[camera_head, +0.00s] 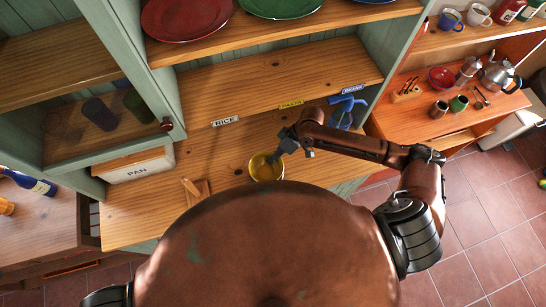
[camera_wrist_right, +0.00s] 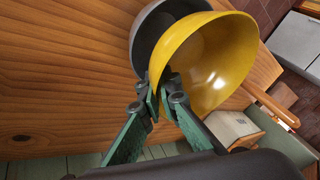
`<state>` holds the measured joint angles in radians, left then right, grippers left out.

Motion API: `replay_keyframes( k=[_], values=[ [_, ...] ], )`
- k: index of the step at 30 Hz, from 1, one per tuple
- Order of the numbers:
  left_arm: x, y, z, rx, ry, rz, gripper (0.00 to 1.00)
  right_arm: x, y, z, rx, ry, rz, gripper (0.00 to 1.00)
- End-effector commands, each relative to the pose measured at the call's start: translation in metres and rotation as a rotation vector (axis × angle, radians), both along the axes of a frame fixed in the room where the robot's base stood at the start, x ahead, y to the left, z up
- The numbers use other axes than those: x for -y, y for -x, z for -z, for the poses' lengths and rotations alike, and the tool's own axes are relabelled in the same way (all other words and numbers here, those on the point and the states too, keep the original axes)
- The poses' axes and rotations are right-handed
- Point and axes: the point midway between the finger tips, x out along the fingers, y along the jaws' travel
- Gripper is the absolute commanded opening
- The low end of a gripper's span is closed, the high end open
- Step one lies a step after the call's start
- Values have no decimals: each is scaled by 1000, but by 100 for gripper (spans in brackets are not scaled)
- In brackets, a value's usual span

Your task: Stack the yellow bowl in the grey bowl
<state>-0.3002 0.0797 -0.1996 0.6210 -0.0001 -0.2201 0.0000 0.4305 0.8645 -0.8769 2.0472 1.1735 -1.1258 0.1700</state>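The yellow bowl (camera_head: 264,171) is over the wooden counter in the head view, close to the body's front edge. My right gripper (camera_head: 277,158) is at its upper right rim. In the right wrist view the fingers (camera_wrist_right: 166,92) are closed on the rim of the yellow bowl (camera_wrist_right: 215,65). The grey bowl (camera_wrist_right: 150,32) shows behind the yellow one, which covers much of it. I cannot tell whether the yellow bowl touches it or sits partly inside it. The grey bowl is not clearly made out in the head view. My left gripper is in neither view.
A wooden shelf edge with RICE (camera_head: 225,121), PASTA and BEANS labels runs behind the counter. A small wooden object (camera_head: 197,190) lies left of the yellow bowl. A PAN box (camera_head: 134,167) is further left.

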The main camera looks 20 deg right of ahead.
Motion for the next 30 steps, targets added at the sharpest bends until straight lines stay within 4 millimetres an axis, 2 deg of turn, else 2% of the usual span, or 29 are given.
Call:
replay_keyframes(
  k=[9, 18, 26, 30],
  values=[
    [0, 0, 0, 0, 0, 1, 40, 0, 0, 6, 2, -1, 0, 0],
    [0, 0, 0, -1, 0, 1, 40, 0, 0, 6, 1, 0, -1, 22],
    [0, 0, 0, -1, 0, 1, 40, 0, 0, 6, 1, 1, -1, 22],
    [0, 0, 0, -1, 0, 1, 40, 0, 0, -2, 2, 1, -1, 22]
  ],
)
